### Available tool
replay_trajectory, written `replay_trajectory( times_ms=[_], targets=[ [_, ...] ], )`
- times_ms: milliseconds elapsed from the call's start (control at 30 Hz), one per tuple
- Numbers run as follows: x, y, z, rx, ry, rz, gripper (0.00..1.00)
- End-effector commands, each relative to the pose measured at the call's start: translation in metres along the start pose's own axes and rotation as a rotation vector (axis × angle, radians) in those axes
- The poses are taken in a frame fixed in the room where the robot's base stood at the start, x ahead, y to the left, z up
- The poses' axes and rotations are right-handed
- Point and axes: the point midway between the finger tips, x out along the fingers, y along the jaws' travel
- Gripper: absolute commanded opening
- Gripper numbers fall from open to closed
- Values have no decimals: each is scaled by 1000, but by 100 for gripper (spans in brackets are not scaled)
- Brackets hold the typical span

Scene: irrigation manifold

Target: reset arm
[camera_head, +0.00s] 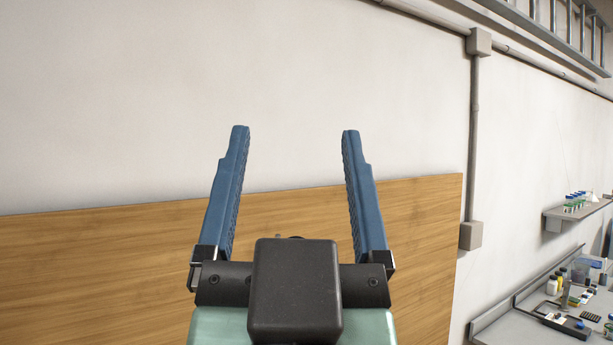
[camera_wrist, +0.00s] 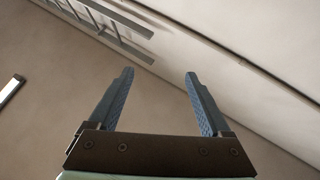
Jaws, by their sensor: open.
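My gripper (camera_head: 295,135) is raised in the middle of the head view, in front of a white wall. Its two blue fingers stand wide apart and point up, with nothing between them. In the wrist view my gripper (camera_wrist: 159,75) also shows open and empty, against the wall and ceiling. No irrigation manifold shows in either view.
A wooden panel (camera_head: 100,275) stands against the wall behind my gripper. At the right are a grey bench (camera_head: 510,328) with bottles and small items, and a wall shelf (camera_head: 560,217). A conduit (camera_head: 473,130) runs down the wall. A ladder (camera_head: 560,25) hangs at the upper right.

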Motion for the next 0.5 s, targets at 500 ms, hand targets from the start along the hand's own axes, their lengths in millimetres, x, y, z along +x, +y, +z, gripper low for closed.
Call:
replay_trajectory(
  times_ms=[500],
  targets=[
    [-4,6,-30,-78,92,16,82]
  ],
)
